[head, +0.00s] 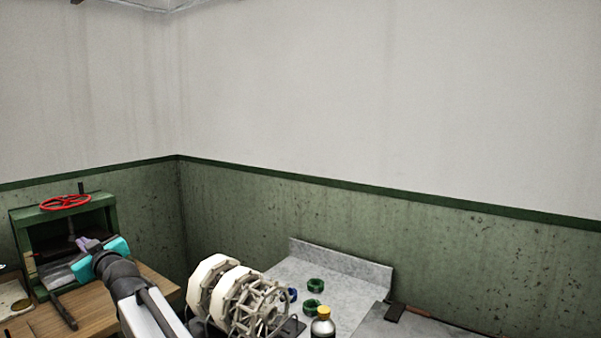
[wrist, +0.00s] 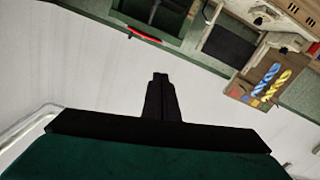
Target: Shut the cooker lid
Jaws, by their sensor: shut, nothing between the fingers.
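I cannot make out a cooker or its lid in either view. My gripper (wrist: 160,78) shows in the wrist view as two black fingers pressed together, with nothing between them. Its fingers show against a pale, plain surface and touch nothing that I can see. In the head view my arm reaches up at the lower left, in front of a green press frame; the fingers cannot be made out there.
The green press frame (head: 108,212) carries a red handwheel (head: 66,202) above a wooden bench (head: 98,308). Blue and yellow skeins (wrist: 268,84) show in the wrist view.

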